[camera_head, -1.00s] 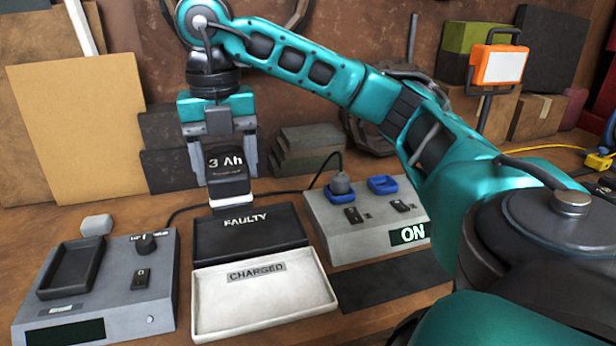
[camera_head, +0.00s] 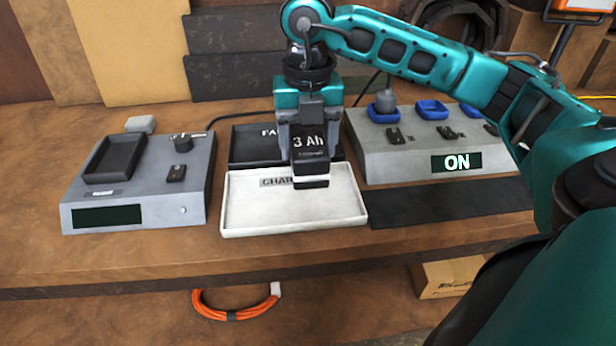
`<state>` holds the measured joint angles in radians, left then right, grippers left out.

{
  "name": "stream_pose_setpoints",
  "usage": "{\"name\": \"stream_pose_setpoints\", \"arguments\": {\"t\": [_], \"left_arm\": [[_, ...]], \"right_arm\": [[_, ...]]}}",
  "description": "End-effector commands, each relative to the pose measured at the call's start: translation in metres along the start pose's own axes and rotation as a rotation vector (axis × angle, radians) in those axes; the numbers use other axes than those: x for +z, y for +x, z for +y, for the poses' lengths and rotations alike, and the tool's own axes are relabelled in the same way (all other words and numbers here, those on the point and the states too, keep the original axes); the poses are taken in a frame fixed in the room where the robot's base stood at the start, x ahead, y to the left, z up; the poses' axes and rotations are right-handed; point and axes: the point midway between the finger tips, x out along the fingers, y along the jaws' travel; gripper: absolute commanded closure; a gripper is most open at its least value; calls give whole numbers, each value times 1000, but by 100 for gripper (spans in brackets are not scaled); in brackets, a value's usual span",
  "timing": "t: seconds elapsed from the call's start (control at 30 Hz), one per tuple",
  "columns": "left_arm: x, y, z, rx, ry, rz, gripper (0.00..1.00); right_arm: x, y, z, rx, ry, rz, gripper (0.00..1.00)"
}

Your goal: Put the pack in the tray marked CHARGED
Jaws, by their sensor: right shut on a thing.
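The pack (camera_head: 310,163) is a black block marked "3 Ah". My right gripper (camera_head: 309,128) points down and is shut on its top. The pack hangs upright over the back right part of the white CHARGED tray (camera_head: 265,215) and covers part of that tray's label. I cannot tell for sure whether its bottom touches the tray floor. The black FAULTY tray (camera_head: 244,150) sits right behind the white one, partly hidden by the gripper and pack. My left gripper is not in view.
A grey tester (camera_head: 150,205) with an empty black well stands left of the trays. A grey box with an ON display (camera_head: 456,163) and blue sockets stands to the right, with a dark mat (camera_head: 440,205) before it. The table's front edge is clear.

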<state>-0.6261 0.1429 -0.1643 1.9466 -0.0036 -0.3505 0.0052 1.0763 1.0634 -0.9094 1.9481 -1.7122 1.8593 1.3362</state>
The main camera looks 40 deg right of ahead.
Motion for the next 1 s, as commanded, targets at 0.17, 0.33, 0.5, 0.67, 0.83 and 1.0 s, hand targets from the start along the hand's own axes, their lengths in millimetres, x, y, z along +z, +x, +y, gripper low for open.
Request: {"name": "stream_pose_setpoints", "arguments": {"t": [0.17,0.33,0.5,0.67,0.83,1.0], "left_arm": [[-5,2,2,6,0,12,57],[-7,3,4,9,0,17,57],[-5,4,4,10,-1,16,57],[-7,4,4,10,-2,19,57],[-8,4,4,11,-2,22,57],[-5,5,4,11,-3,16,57]], "right_arm": [[0,23,0,2,1,-2,91],[0,34,0,2,1,-2,91],[0,59,0,0,1,0,91],[0,69,0,2,0,-3,91],[0,68,0,3,0,-3,91],[0,72,0,1,0,-1,31]]}}
